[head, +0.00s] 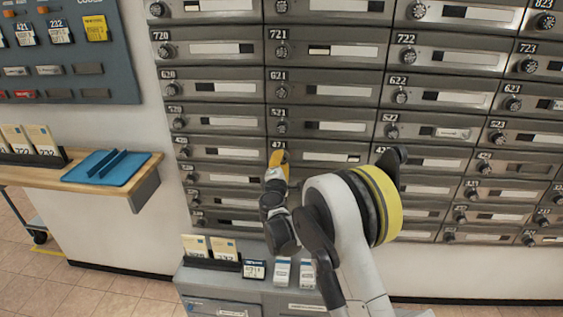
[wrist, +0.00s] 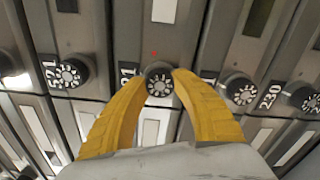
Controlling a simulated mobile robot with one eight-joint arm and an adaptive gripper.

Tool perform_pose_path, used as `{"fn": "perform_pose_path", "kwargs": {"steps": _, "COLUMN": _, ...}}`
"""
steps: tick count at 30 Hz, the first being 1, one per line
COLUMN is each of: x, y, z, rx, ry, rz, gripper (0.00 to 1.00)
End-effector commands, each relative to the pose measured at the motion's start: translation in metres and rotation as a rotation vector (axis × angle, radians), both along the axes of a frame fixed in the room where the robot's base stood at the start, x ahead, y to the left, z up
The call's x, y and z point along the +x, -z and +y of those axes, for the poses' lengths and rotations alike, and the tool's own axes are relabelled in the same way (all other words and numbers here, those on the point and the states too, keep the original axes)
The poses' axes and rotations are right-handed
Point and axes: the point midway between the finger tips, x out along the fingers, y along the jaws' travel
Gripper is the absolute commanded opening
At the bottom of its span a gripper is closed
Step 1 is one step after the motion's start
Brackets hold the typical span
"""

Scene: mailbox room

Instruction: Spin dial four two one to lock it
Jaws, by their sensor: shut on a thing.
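My gripper (head: 279,157) is in front of the mailbox wall at a small door in the second column, whose label seems to read 421. In the wrist view, the two yellow fingers of my gripper (wrist: 159,76) are closed around a black round dial (wrist: 160,83) with white marks on its face. The fingertips are at the dial's left and right sides. The label beside this dial is partly hidden by the left finger; only its end shows. In the head view the dial is hidden behind the fingers.
Other dials stand close by, one to the left (wrist: 68,74) and one to the right (wrist: 240,90). A grey cabinet (head: 215,278) with cards on top stands below. A wooden shelf (head: 140,170) with a blue tray (head: 80,174) is at the left, under a grey key board (head: 120,70).

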Motion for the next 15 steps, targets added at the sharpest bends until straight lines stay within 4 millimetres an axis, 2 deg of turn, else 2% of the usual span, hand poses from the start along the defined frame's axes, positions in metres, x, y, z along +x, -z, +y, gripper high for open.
{"fn": "perform_pose_path", "kwargs": {"steps": 15, "x": 0.0001, "y": -0.0008, "z": 0.0008, "rx": 0.489, "ry": -0.002, "rz": -0.016, "gripper": 0.01}}
